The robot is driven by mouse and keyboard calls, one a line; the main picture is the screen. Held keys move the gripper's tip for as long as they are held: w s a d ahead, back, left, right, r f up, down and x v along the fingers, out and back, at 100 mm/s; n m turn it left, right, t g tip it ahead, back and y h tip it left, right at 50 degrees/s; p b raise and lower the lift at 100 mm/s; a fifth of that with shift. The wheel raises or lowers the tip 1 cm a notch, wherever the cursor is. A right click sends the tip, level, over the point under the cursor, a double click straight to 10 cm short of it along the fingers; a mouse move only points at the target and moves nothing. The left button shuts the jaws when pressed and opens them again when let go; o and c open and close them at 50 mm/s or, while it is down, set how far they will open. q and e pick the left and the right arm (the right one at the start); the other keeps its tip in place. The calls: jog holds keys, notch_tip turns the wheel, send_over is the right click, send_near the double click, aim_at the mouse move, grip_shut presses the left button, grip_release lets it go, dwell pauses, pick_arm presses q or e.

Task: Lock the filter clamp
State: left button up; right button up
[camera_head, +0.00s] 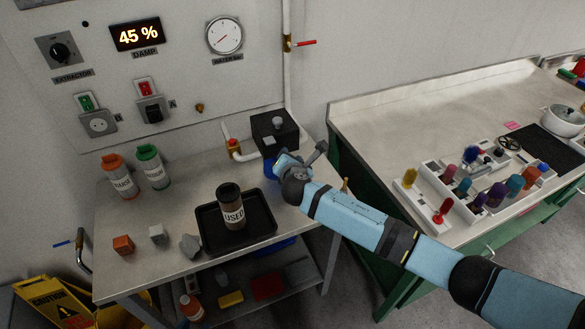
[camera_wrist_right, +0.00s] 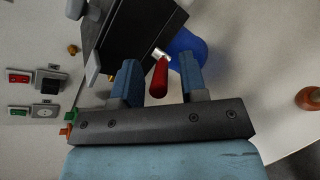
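The filter unit is a black box (camera_head: 288,130) with a blue bowl (camera_head: 269,168) below it, at the back right corner of the table. In the right wrist view the box (camera_wrist_right: 140,35) and bowl (camera_wrist_right: 187,43) show close up. A red lever handle (camera_wrist_right: 159,78) with a bright metal stem sticks out from the box edge towards my camera. My right gripper (camera_wrist_right: 158,66) is open, with one finger on each side of the handle and a visible gap to both. In the head view my right gripper (camera_head: 291,165) hides the handle. My left gripper is not in view.
A black tray (camera_head: 264,232) with a jar labelled USED (camera_head: 231,207) stands left of my right gripper. Orange-capped (camera_head: 120,177) and green-capped (camera_head: 153,167) bottles stand behind. A pipe with a red valve handle (camera_head: 305,43) runs up the wall. A green bench (camera_head: 385,120) is at right.

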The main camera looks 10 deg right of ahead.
jog(key=v, duration=1.3)
jog(key=shift+b, duration=0.45)
